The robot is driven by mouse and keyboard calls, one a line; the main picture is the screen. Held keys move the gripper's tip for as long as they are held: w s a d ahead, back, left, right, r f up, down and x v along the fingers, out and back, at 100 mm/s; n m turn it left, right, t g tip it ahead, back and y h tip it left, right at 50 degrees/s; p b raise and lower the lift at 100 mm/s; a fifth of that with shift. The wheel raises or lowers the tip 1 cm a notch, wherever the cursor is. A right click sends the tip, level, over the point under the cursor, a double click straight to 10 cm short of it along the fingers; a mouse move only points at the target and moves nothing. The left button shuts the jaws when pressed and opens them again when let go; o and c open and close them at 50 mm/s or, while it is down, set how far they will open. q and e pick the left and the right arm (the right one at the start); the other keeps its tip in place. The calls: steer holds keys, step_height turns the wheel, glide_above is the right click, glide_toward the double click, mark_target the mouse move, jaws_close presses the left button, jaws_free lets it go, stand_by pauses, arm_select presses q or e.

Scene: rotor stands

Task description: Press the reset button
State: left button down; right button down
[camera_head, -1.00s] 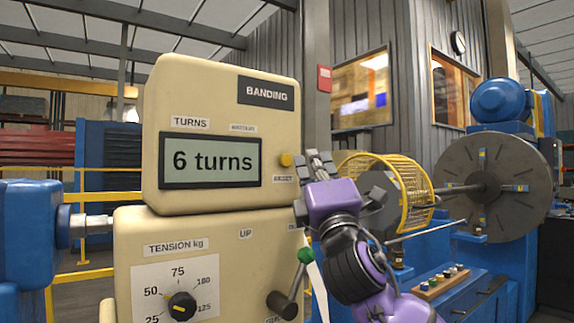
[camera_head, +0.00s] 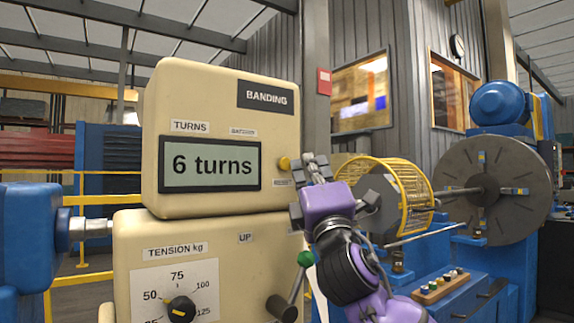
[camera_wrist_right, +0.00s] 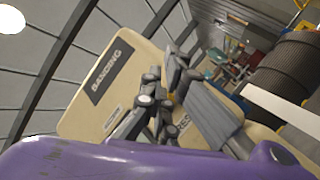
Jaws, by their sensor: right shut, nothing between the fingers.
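The cream banding console (camera_head: 215,85) has a display (camera_head: 210,163) that reads "6 turns". The yellow reset button (camera_head: 284,164) is on the right of the console face, above a small label. My right gripper (camera_head: 311,161) is shut and empty, just right of the button at about its height. A small gap shows between fingertips and button in the head view. In the right wrist view, the shut fingers (camera_wrist_right: 162,88) are in front of the console (camera_wrist_right: 105,85), partly covering its lettering and most of the button. My left gripper is not in view.
Below the button are a lever with a green knob (camera_head: 305,258) and a tension dial (camera_head: 180,309). A yellow wire cage (camera_head: 405,195) and a large grey disc (camera_head: 495,185) stand to the right, behind my right arm. A blue machine part (camera_head: 30,225) is at the left.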

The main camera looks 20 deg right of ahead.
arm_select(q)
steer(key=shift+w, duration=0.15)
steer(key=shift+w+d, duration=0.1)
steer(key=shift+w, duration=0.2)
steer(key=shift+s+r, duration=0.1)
arm_select(e)
steer(key=shift+w, duration=0.1)
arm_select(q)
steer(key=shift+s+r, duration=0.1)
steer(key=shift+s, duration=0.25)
arm_select(e)
steer(key=shift+w+a, duration=0.15)
steer(key=shift+w, duration=0.15)
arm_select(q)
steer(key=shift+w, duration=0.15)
